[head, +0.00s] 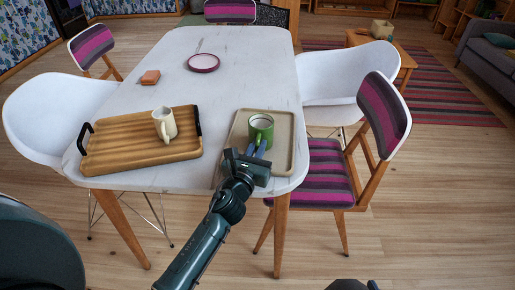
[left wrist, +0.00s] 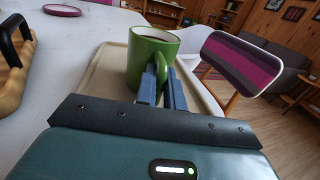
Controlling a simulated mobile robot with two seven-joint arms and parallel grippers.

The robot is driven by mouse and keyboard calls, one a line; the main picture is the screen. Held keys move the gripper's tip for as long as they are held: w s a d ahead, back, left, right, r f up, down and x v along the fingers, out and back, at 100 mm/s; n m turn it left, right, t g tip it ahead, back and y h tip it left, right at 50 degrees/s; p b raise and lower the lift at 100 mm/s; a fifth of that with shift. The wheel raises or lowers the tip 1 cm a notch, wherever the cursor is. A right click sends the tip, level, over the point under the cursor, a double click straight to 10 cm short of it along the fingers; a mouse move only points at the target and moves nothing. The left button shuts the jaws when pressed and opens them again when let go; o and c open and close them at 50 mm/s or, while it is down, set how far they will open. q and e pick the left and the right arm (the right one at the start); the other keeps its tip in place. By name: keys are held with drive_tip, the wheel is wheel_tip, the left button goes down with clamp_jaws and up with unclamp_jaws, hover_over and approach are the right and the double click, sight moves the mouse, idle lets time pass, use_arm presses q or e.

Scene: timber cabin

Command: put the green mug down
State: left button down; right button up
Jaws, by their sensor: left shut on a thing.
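The green mug (head: 261,124) is upright at the beige tray (head: 237,132) on the near right part of the white table. The left wrist view shows the mug (left wrist: 148,62) close in front, with a dark content or interior at its top. My left gripper (head: 257,149) reaches in from the near side, its blue fingers (left wrist: 161,85) shut on the mug's handle side. The fingers hide part of the handle. I cannot tell whether the mug's base touches the tray. My right gripper is not in view.
A wooden tray (head: 110,157) with black handles holds a cream mug (head: 165,124) to the left. A maroon-rimmed plate (head: 203,62) and an orange block (head: 150,77) lie farther back on the table (head: 222,95). Chairs surround the table, a striped one (head: 312,180) at the right.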

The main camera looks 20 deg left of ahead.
use_arm(q)
drive_tip(key=shift+f, duration=0.1)
drive_tip(key=c, duration=1.5)
unclamp_jaws()
drive_tip(key=shift+s, duration=0.35)
drive_tip(key=s+d+f+n+g+h, duration=0.1)
drive_tip(key=s+f+n+g, duration=0.1)
drive_tip(key=s+n, duration=0.6)
drive_tip(key=s+d+f+n+g+h, duration=0.1)
drive_tip(key=s+d+f+n+h, duration=0.1)
drive_tip(key=s+n, duration=0.6)
drive_tip(key=s+d+f+n+g+h, duration=0.1)
drive_tip(key=s+n, duration=0.7)
drive_tip(key=n, duration=1)
wheel_tip(320, 180, down, 2)
drive_tip(key=shift+d+f+g+h+b, duration=0.1)
drive_tip(key=shift+d+g+h+b, duration=0.2)
drive_tip(key=shift+d+g+b, duration=0.35)
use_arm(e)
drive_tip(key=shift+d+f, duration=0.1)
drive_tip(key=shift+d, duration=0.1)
